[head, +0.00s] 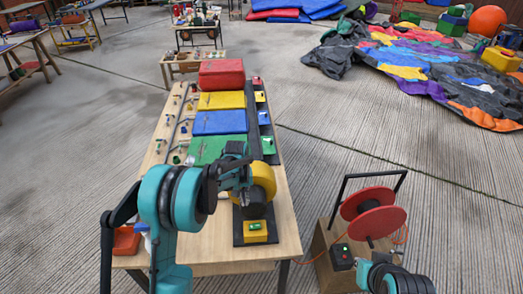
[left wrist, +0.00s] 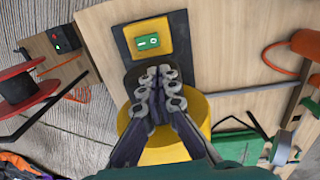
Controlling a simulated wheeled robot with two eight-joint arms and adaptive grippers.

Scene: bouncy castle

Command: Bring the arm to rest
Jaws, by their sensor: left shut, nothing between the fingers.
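My left gripper (head: 236,172) is above the work table (head: 205,252), beside a yellow round blower-like device (head: 264,178). In the left wrist view its two fingers (left wrist: 158,78) are together with nothing between them. Behind the fingers are the yellow round body (left wrist: 198,108) and a dark part. Just past the fingertips is a yellow box (left wrist: 148,41) with a green switch; it also shows in the head view (head: 255,236). I cannot tell whether the fingers touch the device. Part of my right arm shows at the bottom right of the head view; its gripper is out of sight.
Green, blue (head: 220,122), yellow and red (head: 221,74) blocks line the table, with small hardware on both sides. A red cable reel (head: 374,222) on a wooden stand is to the right. An orange-red bin (head: 126,240) is at the left. Open floor surrounds the table.

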